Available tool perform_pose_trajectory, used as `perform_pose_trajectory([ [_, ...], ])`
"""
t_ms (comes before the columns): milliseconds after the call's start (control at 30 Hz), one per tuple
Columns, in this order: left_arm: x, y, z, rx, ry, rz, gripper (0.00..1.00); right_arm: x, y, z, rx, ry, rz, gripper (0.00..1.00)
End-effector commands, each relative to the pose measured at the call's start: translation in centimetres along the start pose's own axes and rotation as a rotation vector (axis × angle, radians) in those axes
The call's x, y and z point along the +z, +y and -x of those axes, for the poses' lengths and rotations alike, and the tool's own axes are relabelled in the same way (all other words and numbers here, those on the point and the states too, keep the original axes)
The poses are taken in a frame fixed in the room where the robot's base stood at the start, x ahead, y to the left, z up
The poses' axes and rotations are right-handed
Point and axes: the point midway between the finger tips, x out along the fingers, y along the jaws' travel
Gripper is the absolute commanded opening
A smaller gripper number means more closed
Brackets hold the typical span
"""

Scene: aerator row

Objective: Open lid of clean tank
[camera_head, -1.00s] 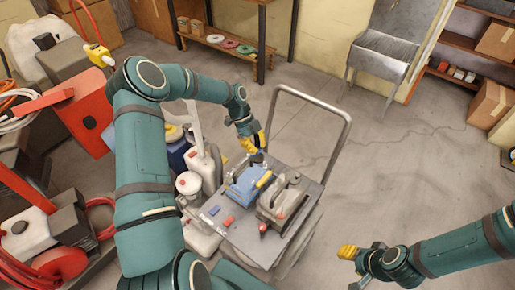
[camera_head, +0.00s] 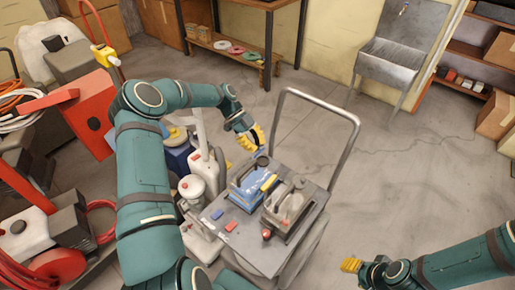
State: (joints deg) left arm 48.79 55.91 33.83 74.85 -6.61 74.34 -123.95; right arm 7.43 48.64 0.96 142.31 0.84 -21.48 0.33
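A cart (camera_head: 228,212) with a grey top carries a blue tank (camera_head: 244,190) and a grey tank (camera_head: 285,207) side by side. The blue tank has a yellow handle (camera_head: 269,183) and a dark round part (camera_head: 262,161) at its far end. I cannot tell which tank is the clean one, or whether a lid is open. My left gripper (camera_head: 251,138), with yellow fingers, hangs just beyond the blue tank's far end, apparently apart from it. Its finger gap is unclear. My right gripper (camera_head: 351,265) is over bare floor, right of the cart, small and unclear.
The cart's tall metal handle (camera_head: 350,150) rises behind the tanks. Red equipment (camera_head: 85,118) stands at far left. A metal sink (camera_head: 398,65) is at the back. Floor right of the cart is clear.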

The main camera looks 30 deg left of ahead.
Motion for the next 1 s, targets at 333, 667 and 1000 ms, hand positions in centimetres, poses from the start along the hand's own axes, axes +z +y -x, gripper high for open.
perform_pose_trajectory([
  [333,0.5,0.1,0.2,-0.010,0.091,-0.002,0.00,0.6,0.5,-1.5,0.000,-0.010,0.003,0.47],
  [667,0.6,0.1,0.2,-0.017,0.156,-0.005,0.00,1.0,0.9,-2.4,-0.001,-0.019,0.006,0.47],
  [1000,0.7,0.1,0.4,-0.022,0.193,-0.008,0.00,1.5,1.2,-3.2,-0.002,-0.028,0.009,0.47],
])
